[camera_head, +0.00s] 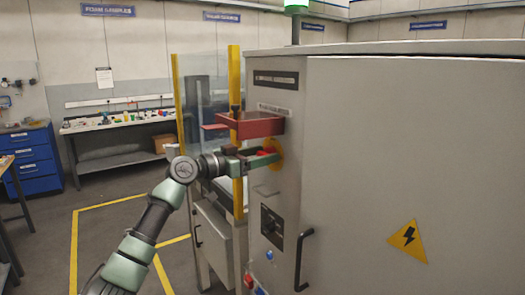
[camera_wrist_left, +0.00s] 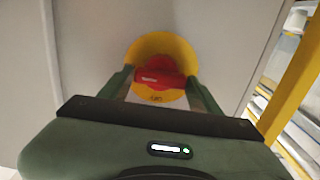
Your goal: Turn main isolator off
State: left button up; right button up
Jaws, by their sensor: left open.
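The main isolator is a red rotary handle (camera_wrist_left: 160,76) on a round yellow plate (camera_wrist_left: 162,52), mounted on the grey cabinet face. In the head view the yellow plate (camera_head: 276,153) shows at the cabinet's narrow side, partly behind my gripper. My left gripper (camera_head: 268,157) is open at the isolator. In the left wrist view its two green fingers (camera_wrist_left: 160,82) reach either side of the red handle, which lies nearly level, slightly tilted. Whether the fingers touch the handle I cannot tell. My right gripper is not in view.
The grey cabinet (camera_head: 400,150) fills the right, with a black door handle (camera_head: 301,260) and a black switch (camera_head: 271,225) below the isolator. A yellow post (camera_head: 235,100) stands close to my left wrist.

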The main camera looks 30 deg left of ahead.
pick_arm(q)
jog(key=shift+w+f, duration=0.1)
jog(key=shift+w, duration=0.05)
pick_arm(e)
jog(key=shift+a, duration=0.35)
pick_arm(q)
jog(key=c, duration=1)
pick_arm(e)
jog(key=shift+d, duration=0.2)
